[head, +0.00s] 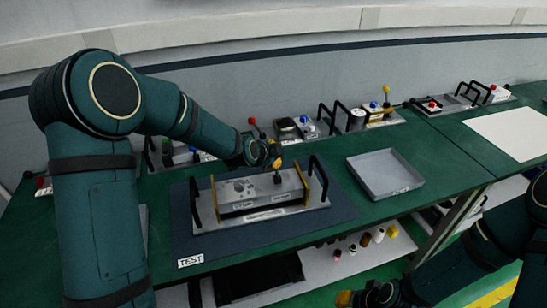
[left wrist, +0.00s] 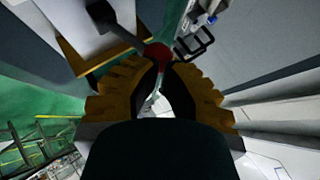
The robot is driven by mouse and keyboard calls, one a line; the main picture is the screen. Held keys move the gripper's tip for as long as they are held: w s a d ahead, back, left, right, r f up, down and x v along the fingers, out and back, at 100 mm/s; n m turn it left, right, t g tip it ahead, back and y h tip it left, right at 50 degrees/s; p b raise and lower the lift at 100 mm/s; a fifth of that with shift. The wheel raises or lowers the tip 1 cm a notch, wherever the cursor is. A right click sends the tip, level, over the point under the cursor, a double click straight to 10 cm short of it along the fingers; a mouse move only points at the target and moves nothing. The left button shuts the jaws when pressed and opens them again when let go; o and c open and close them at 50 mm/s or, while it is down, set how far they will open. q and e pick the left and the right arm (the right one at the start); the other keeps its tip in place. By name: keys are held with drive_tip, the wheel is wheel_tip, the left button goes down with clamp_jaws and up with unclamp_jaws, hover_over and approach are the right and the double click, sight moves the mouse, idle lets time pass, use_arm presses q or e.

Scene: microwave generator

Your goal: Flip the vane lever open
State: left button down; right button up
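The grey panel unit (head: 262,212) with gold side strips and black handles sits on a dark blue mat (head: 215,244) marked TEST. Its dark lever (head: 277,179) stands on the right part of the panel. In the left wrist view the lever rod (left wrist: 125,32) ends in a red knob (left wrist: 157,52). My left gripper (head: 277,164) is over the lever. Its orange fingertips (left wrist: 162,68) are close together at the knob, apparently closed on it; they hide the knob in the head view. My right gripper (head: 352,298) is low at the bottom edge, partly cut off.
A grey tray (head: 385,174) stands right of the unit. Several small devices with knobs and black handles line the back of the green table (head: 440,165), near the wall. A shelf (head: 345,262) below holds small bottles. The table's front right is clear.

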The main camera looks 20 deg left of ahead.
use_arm(q)
drive_tip(key=shift+r, duration=0.1)
drive_tip(key=shift+r+p, duration=0.35)
drive_tip(key=shift+r, duration=0.35)
use_arm(e)
drive_tip(key=shift+r, duration=0.35)
